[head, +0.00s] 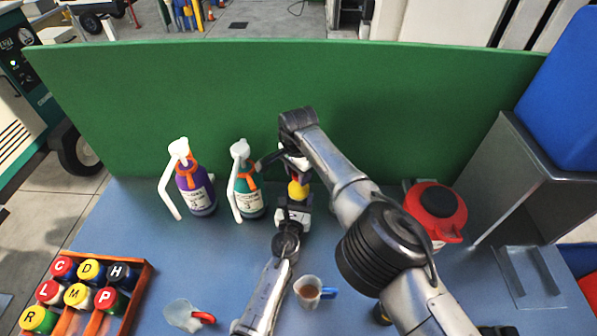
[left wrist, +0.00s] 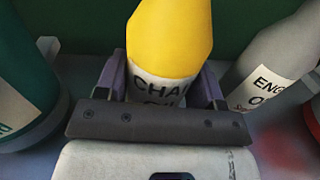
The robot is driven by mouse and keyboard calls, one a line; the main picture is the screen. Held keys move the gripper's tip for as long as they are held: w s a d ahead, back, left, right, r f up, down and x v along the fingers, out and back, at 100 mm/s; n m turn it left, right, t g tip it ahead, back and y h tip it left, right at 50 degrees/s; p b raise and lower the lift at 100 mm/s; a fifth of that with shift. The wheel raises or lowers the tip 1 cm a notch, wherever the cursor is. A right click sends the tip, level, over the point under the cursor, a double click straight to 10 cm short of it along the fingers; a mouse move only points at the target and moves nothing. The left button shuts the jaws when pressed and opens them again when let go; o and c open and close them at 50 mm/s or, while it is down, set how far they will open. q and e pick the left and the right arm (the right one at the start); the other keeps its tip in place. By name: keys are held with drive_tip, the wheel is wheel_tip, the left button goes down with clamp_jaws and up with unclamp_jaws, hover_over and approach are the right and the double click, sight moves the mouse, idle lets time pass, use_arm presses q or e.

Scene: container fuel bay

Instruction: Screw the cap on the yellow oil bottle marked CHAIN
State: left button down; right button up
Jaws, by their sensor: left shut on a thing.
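The yellow oil bottle (head: 298,190) stands upright near the middle of the table. In the left wrist view the bottle (left wrist: 168,45) has a white label, partly covered, on which "CHA" can be read. My left gripper (head: 293,212) is shut on its lower body, with fingers on both sides. My right gripper (head: 295,163) points down directly over the bottle's top. A small dark red patch shows between them; I cannot tell whether it is a cap.
A teal spray bottle (head: 247,195) stands close left of the gripped bottle, a purple one (head: 195,190) farther left. A grey bottle (left wrist: 270,65) is close right. An orange rack (head: 136,290) holds several lettered caps. A cup (head: 308,291), a funnel (head: 184,316) and a red container (head: 437,208) stand about.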

drive_tip(key=c, duration=0.6)
drive_tip(key=shift+o, duration=0.2)
drive_tip(key=m, duration=0.7)
drive_tip(key=shift+m, duration=0.3)
drive_tip(key=m, duration=0.3)
drive_tip(key=shift+m, duration=0.4)
drive_tip(key=m, duration=0.5)
drive_tip(key=o, duration=1)
drive_tip(key=shift+r, duration=2.25)
